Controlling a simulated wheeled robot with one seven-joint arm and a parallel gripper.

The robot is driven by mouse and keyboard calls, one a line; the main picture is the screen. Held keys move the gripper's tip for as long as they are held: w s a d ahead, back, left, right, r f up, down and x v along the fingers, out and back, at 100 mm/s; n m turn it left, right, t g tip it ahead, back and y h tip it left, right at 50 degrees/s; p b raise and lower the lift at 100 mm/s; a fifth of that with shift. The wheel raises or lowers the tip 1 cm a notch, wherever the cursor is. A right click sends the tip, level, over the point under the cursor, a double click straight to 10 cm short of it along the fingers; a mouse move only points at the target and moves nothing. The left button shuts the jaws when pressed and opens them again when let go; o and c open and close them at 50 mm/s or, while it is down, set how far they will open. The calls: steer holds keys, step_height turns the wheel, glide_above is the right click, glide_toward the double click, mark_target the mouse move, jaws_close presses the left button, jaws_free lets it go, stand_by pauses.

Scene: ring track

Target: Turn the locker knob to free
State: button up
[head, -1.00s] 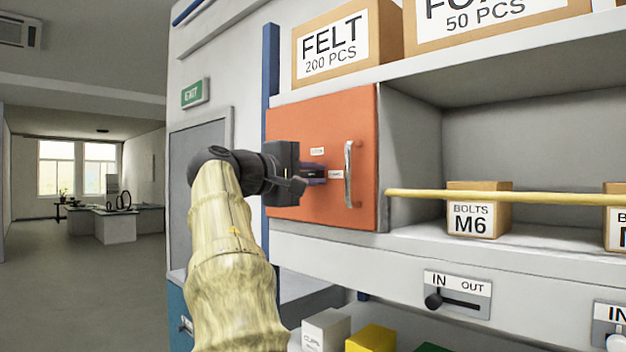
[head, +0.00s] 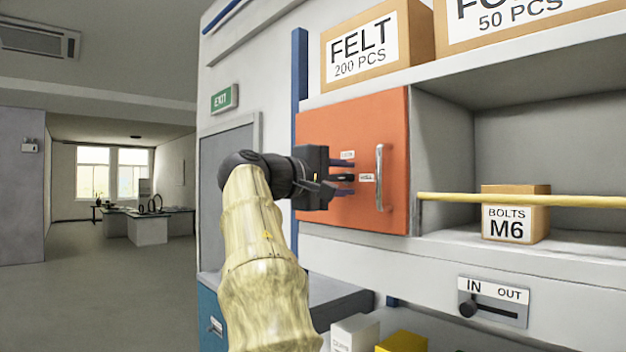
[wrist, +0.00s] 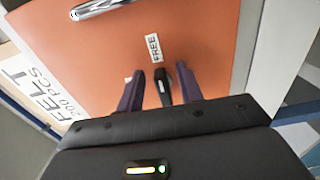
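The orange locker door (head: 390,120) is shut, with a metal handle (head: 380,178) on its right side. The black knob (wrist: 162,88) on the door shows in the wrist view, its end pointing towards the FREE label (wrist: 153,47). My gripper (head: 345,179) is at the door with its purple fingers either side of the knob, and gaps show between them and the knob in the wrist view (wrist: 161,75). The gripper is open. A second label (head: 347,155) above the knob is too small to read and is partly hidden in the wrist view.
A yellow rail (head: 520,199) crosses the open shelf bay right of the locker, in front of a BOLTS M6 box (head: 515,212). A FELT box (head: 370,45) stands on the shelf above. An IN/OUT slider (head: 493,302) sits below. Open floor (head: 110,290) lies left.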

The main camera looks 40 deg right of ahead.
steer(key=s+a+b, duration=0.1)
steer(key=a+b, duration=0.2)
steer(key=a, duration=1.4)
steer(key=shift+s, duration=0.15)
steer(key=w+f+n+t+y, duration=0.2)
steer(key=w+f, duration=0.2)
steer(key=f, duration=0.3)
steer(key=w+d+f+n+t+y, duration=0.1)
steer(key=w+f+n+y, duration=0.1)
steer(key=w+f, duration=0.35)
steer(key=w+f+n+t+y, duration=0.2)
steer(key=w+f, duration=0.1)
steer(key=f, duration=0.6)
step_height(320, 180, down, 13)
steer(key=a+y, duration=0.2)
steer(key=y, duration=0.2)
steer(key=s+a+f+m+g+y, duration=0.1)
steer(key=s+a+f+m+y, duration=0.1)
steer(key=s+f, duration=0.5)
steer(key=s+a+f+m+g+y, duration=0.1)
steer(key=s+a+f, duration=0.4)
steer(key=f, duration=0.7)
steer(key=s+a+f+m+g+y, duration=0.1)
steer(key=s+a+f+m+y, duration=0.2)
steer(key=s+f, duration=0.6)
steer(key=shift+s+a+f+m+g+y, duration=0.3)
steer(key=shift+a+f+m+y, duration=0.15)
steer(key=shift+y, duration=0.55)
